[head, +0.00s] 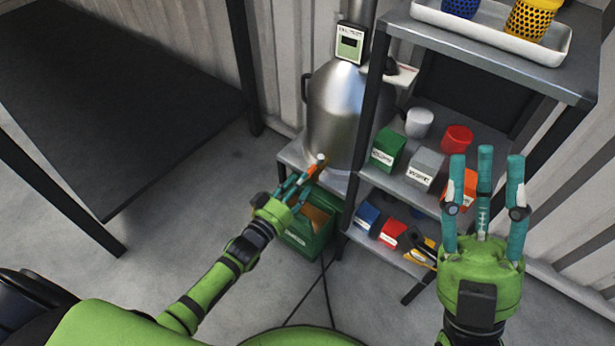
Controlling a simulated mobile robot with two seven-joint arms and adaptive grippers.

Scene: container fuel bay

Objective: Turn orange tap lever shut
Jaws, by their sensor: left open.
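The steel fuel vessel (332,110) stands on a low stand beside the shelf unit. The orange tap lever (313,171) shows low on its front, with a pale tip above it. My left gripper (300,184) is open, with its teal fingers right at the lever. The fingers partly cover the tap, and I cannot tell whether they touch it. The lever's exact angle is unclear. My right gripper (485,160) is open and empty, its fingers pointing up in front of the shelves at the right, away from the tap.
A green crate (303,238) sits on the floor under the tap. The shelf unit (500,62) holds small boxes, including a green one (388,147), pots and a white tray (490,32). A dark table (110,100) stands at the left. Cables lie on the floor.

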